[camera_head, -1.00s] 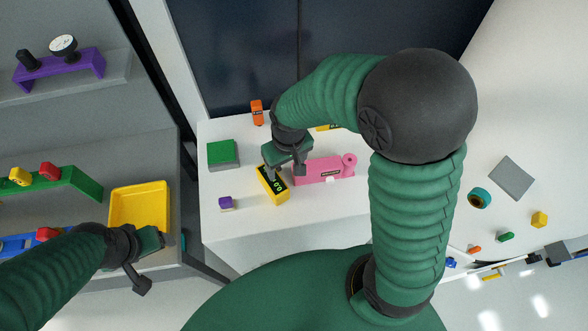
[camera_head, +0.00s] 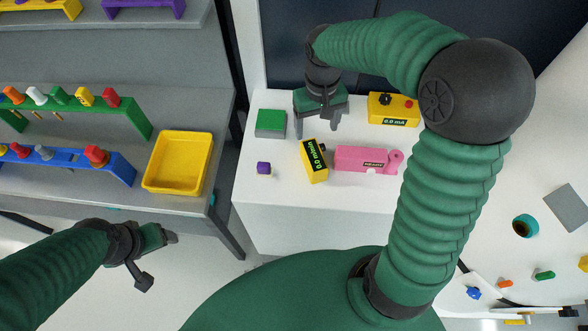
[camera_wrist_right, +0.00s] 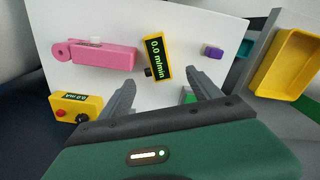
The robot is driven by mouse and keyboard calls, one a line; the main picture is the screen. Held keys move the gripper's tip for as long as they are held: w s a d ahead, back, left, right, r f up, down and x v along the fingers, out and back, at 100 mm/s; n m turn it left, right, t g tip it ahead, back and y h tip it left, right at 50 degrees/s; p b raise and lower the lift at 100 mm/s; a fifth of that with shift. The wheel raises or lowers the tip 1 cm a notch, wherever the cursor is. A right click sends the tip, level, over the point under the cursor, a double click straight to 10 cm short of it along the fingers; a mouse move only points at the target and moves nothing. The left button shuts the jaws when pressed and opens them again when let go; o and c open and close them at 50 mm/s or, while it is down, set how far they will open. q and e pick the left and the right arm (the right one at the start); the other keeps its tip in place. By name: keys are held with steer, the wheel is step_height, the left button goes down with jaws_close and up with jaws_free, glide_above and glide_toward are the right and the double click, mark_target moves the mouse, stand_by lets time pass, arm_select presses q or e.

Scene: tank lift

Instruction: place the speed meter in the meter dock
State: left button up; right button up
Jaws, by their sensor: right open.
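The speed meter (camera_head: 315,161) is a yellow box with a dark display reading 0.0 m/min, lying on the white table just left of a pink block. It also shows in the right wrist view (camera_wrist_right: 157,58), ahead of the jaws. My right gripper (camera_head: 319,130) is open and empty behind the meter, apart from it; its two fingers show in the right wrist view (camera_wrist_right: 162,92). My left gripper (camera_head: 158,262) looks open and empty at lower left, clear of the shelf. I cannot tell which thing is the meter dock.
The pink block (camera_head: 365,159), green block (camera_head: 271,124), purple piece (camera_head: 264,168) and another yellow meter (camera_head: 394,109) stand on the white table (camera_head: 300,200). At left, a grey shelf holds a yellow tray (camera_head: 178,163) and green (camera_head: 128,118) and blue (camera_head: 121,169) racks.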

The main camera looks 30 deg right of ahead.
mark_target(314, 155)
steer(key=f, duration=0.7)
steer(key=w+f, duration=0.1)
steer(key=f, duration=0.3)
steer(key=shift+d+f, duration=0.15)
steer(key=shift+d, duration=0.05)
steer(key=f, duration=0.4)
steer(key=shift+s+f, duration=0.35)
steer(key=shift+w+f, duration=0.15)
steer(key=shift+f, duration=0.3)
steer(key=shift+d, duration=0.2)
steer(key=c, duration=0.4)
steer(key=shift+a, duration=0.1)
jaws_close()
